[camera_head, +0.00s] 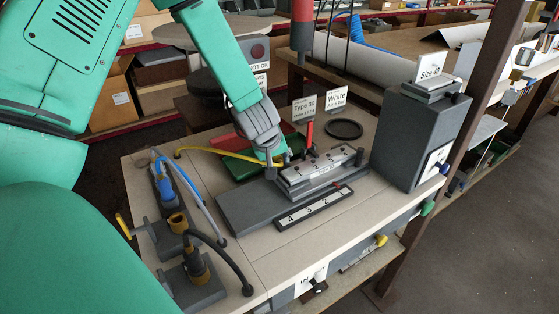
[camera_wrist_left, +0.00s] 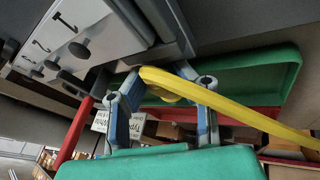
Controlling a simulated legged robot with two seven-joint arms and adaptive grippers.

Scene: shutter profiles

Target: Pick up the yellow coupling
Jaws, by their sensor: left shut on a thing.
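The yellow coupling (camera_head: 283,159) is at the end of a yellow hose (camera_head: 215,151), beside the grey block with numbered positions (camera_head: 318,172). My left gripper (camera_head: 275,160) reaches down from above and is shut on the coupling. In the left wrist view the coupling (camera_wrist_left: 165,94) shows between the two blue-grey fingers of the left gripper (camera_wrist_left: 165,100), partly hidden by the hose. The hose crosses in front and runs off to the right. I cannot tell whether the coupling touches the block. My right gripper is not in view.
A green tray (camera_head: 240,168) lies behind the grey base plate (camera_head: 245,208). A blue-hose fitting (camera_head: 163,185) and a black-hose fitting (camera_head: 195,265) stand at the table's left. A dark grey box (camera_head: 415,135) stands at the right. A red tool (camera_head: 302,25) hangs above.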

